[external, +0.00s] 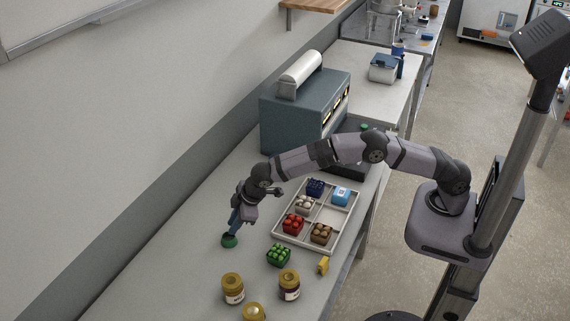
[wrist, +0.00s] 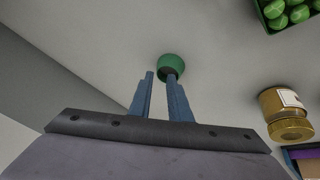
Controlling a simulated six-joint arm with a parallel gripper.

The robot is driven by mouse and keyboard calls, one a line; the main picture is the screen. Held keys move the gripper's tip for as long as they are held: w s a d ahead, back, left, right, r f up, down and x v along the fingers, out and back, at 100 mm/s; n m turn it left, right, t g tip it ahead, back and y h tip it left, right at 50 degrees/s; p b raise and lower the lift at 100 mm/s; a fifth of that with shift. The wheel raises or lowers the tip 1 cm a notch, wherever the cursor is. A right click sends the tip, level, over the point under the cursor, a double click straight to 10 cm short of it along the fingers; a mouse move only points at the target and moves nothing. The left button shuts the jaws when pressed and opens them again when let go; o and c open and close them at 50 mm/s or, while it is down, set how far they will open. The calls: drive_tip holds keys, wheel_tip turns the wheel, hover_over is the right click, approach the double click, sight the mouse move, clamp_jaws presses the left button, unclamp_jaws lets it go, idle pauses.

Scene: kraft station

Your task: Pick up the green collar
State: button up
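The green collar (external: 229,241) is a small, dark green round piece on the left part of the bench. In the wrist view it shows as a green ring-like piece (wrist: 171,62) just past my fingertips. My gripper (external: 235,227) points down right above it. In the wrist view my gripper (wrist: 160,76) has its two blue fingers apart, with nothing visibly held between them. The right fingertip overlaps the collar's near edge, and the left one lies just left of it. I cannot tell whether a finger touches it.
A green punnet (external: 278,255) and several gold-lidded jars (external: 289,284) stand to the right and front. A white divided tray (external: 343,218) holds punnets and a blue box. A yellow piece (external: 323,265) lies near the bench edge. A blue-grey machine (external: 290,118) stands behind.

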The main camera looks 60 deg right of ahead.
sight(226, 237)
drive_tip(key=shift+p+x, duration=0.75)
drive_tip(key=shift+x, duration=1.5)
clamp_jaws()
